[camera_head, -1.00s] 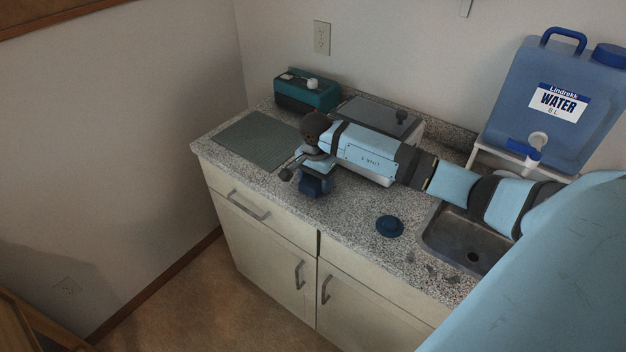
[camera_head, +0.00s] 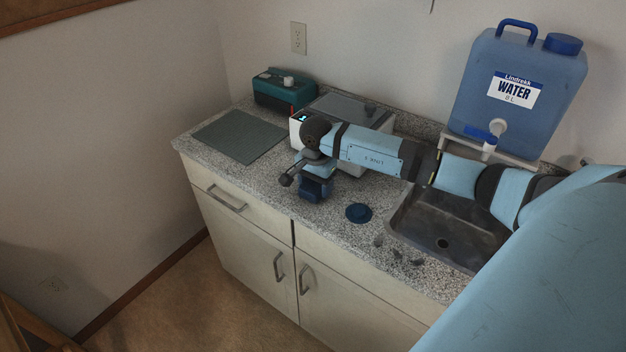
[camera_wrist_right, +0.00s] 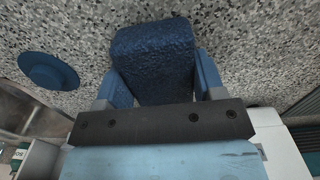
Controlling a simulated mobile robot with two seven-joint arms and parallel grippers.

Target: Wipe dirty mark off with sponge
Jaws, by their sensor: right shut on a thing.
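My right gripper (camera_head: 316,188) is shut on a dark blue sponge. The sponge (camera_wrist_right: 155,60) sits between its two blue fingers in the right wrist view, close over the speckled counter; I cannot tell if it touches. In the head view the sponge is mostly hidden by the gripper. Several dark grey marks (camera_head: 397,254) lie on the counter at the front edge of the sink, to the right of the gripper. My left gripper is not in view.
A round blue stopper (camera_head: 359,212) lies between gripper and marks; it also shows in the wrist view (camera_wrist_right: 48,71). The sink (camera_head: 450,225) is at right, below a water jug (camera_head: 515,95).

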